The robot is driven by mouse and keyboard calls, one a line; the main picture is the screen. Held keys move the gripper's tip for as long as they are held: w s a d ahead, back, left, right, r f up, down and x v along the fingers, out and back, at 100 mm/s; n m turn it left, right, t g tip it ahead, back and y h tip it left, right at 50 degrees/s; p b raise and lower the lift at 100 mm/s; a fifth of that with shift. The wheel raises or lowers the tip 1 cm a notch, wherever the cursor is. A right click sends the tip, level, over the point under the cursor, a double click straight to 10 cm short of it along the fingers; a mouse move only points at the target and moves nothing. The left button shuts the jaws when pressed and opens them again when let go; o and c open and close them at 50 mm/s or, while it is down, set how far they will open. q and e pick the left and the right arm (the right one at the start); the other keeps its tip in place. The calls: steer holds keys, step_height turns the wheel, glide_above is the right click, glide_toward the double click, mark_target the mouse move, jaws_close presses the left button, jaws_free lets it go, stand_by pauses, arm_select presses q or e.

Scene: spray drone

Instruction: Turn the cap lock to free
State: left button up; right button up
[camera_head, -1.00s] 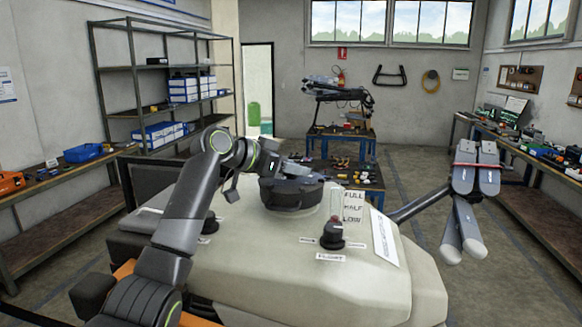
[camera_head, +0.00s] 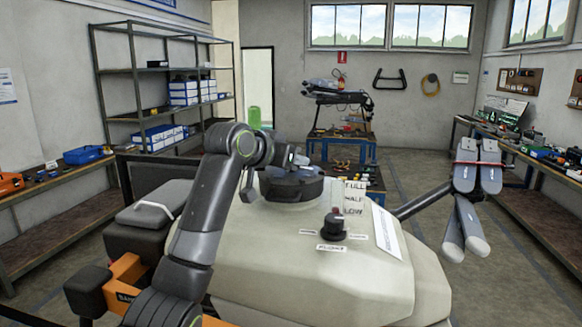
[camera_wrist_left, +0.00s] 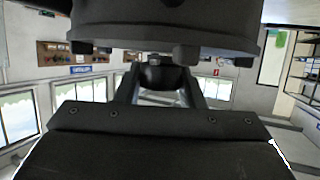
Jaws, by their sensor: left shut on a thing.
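The pale spray tank (camera_head: 290,265) fills the lower middle of the head view. A black round cap (camera_head: 292,188) sits on its top at the back; its dark underside and rim (camera_wrist_left: 165,35) cross the top of the left wrist view. My left gripper (camera_head: 291,158) is at the far side of the cap, partly hidden by my arm. In the wrist view its fingers (camera_wrist_left: 155,82) close on a small dark rounded piece (camera_wrist_left: 155,75) beside the rim, probably the cap lock. The lock's marking and setting cannot be read. My right gripper is not in view.
A black knob (camera_head: 333,226) with small labels around it stands on the tank's front, below a FULL/HALF/LOW level label (camera_head: 354,198). A folded rotor arm (camera_head: 468,205) sticks out at the right. A workbench (camera_head: 345,150) stands behind.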

arm_select(q)
steer(key=n+t+y+b, duration=0.1)
steer(key=n+y, duration=0.1)
steer(key=y, duration=0.1)
steer(key=shift+d+n, duration=0.15)
steer(key=shift+n, duration=0.25)
steer(key=n+t+y, duration=0.1)
steer(key=n+y, duration=0.1)
steer(key=y, duration=0.1)
steer(key=shift+n, duration=0.4)
steer(key=n+y, duration=0.2)
steer(key=y, duration=0.1)
steer(key=shift+r, duration=0.1)
steer(key=shift+n+y+p, duration=0.45)
steer(key=shift+n+y, duration=0.85)
steer(key=o, duration=1)
steer(key=shift+w, duration=0.1)
